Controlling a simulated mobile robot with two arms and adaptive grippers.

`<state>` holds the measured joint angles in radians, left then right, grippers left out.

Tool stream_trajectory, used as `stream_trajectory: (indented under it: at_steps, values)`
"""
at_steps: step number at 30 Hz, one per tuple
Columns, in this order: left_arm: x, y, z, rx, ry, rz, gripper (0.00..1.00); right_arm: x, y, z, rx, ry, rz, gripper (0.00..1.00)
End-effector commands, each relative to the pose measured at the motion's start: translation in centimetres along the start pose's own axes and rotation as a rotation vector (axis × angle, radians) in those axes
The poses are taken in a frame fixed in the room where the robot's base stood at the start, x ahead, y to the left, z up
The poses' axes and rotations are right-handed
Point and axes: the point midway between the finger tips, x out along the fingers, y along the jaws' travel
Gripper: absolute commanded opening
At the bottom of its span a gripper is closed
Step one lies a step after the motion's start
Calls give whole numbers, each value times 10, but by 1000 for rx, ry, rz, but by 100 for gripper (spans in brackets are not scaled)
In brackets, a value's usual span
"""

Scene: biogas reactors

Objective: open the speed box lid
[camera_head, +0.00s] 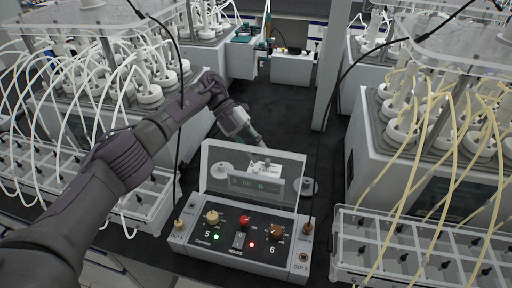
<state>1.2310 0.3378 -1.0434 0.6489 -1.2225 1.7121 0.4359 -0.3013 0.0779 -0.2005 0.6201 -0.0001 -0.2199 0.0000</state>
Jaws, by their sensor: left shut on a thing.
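The speed box (240,240) is a white box with knobs, small lights and a dark front panel marked 5 and 6. Its clear lid (222,158) stands raised at the back of the panel, tilted up, so the knobs are uncovered in front. My left arm comes in from the left and reaches over behind the box. My left gripper (256,142) is shut at the lid's upper edge, its fingertips small and partly seen against the clear plastic. My right gripper is not in view.
Reactor units with white tubes (140,90) stand at the left, and others with yellowish tubes (440,120) at the right. White racks with rows of black fittings (420,250) flank the box. The dark bench (275,100) behind it is mostly clear.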

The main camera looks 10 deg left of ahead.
Motion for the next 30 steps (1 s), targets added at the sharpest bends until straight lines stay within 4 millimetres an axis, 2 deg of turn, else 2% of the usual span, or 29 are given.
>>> stream_trajectory:
  at_steps: [9, 10, 14, 24, 26, 30]
  values:
    - [1, 1, 0, -3, 2, 1, 0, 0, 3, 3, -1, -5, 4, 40]
    - [1, 1, 0, -3, 2, 1, 28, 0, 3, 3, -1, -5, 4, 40]
    - [1, 1, 0, -2, 3, 1, 50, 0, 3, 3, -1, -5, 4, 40]
    - [-2, 0, 0, -2, 1, 1, 50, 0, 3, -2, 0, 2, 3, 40]
    - [-7, 0, 0, -2, 0, 0, 50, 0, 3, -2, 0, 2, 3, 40]
    - [-29, -1, 0, -3, -1, -1, 50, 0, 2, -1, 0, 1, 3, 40]
